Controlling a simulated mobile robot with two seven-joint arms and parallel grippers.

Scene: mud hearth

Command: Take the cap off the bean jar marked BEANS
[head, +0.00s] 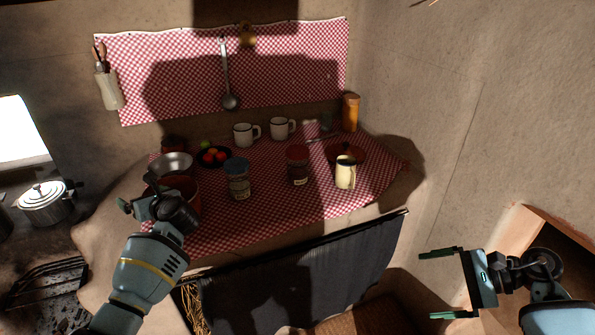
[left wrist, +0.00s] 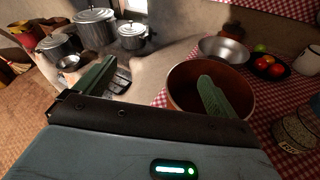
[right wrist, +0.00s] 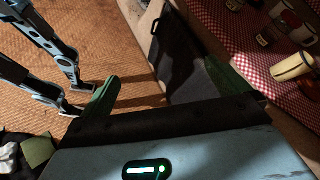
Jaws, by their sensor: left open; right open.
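Two labelled jars stand on the checked cloth: one with a blue cap (head: 236,165) and pale contents (head: 239,187), one with a dark red cap (head: 297,152) and dark contents (head: 298,170). The blue-capped jar partly shows at the right edge of the left wrist view (left wrist: 296,132). My left gripper (head: 137,194) is open and empty, left of both jars near a brown pot. My right gripper (head: 437,284) is open and empty, off the counter at the lower right.
The brown pot (left wrist: 184,104) lies below my left fingers. A dark curtain (head: 300,280) hangs below the counter's front edge.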

